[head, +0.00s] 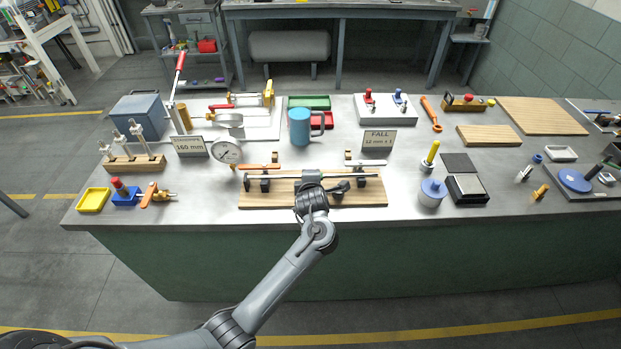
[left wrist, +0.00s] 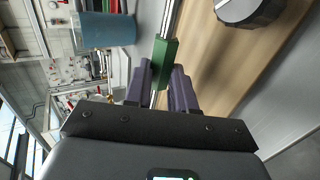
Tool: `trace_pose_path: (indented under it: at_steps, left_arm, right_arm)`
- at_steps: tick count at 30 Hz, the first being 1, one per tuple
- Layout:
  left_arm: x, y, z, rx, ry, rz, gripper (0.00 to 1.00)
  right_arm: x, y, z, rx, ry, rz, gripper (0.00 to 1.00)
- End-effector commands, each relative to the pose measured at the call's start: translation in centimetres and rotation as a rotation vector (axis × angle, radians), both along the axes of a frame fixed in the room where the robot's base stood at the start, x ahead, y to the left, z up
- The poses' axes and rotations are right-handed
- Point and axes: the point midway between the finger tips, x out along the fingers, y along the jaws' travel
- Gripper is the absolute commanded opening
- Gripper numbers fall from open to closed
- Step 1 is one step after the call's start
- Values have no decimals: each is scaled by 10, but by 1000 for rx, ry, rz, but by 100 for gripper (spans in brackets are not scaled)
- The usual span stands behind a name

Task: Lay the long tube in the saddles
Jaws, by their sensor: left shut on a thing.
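The long tube (head: 285,178) is a thin grey rod lying level over the wooden board (head: 290,202) in the head view. Dark saddles (head: 265,184) stand under it on the left and right (head: 360,180); I cannot tell whether it rests in them or sits just above. My left gripper (head: 311,186) is at the tube's middle. In the left wrist view, its fingers (left wrist: 162,72) are closed around the tube at a green block-like sleeve (left wrist: 166,62), and the tube (left wrist: 172,18) runs on beyond. My right gripper is not in view.
Behind the board stand a dial gauge (head: 227,152), a blue mug (head: 300,127) and a "FALL" sign (head: 378,140). Orange-handled (head: 258,167) and white-handled (head: 364,163) parts lie just behind the tube. The bench's front strip is clear.

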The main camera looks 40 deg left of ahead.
Motion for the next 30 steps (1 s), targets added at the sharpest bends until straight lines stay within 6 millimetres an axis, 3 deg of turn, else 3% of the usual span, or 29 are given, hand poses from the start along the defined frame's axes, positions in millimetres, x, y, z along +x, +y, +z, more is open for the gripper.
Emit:
trace_pose_path:
  at_steps: [21,22,27,30]
  left_arm:
    - [0,0,-4,0,-1,1,0]
    - [0,0,-4,0,-1,1,29]
    - [0,0,-4,1,-1,0,54]
    - [0,0,-4,1,-1,0,54]
  right_arm:
    - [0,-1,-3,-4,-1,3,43]
    - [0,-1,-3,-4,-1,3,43]
    - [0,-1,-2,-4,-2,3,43]
    - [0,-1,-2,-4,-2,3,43]
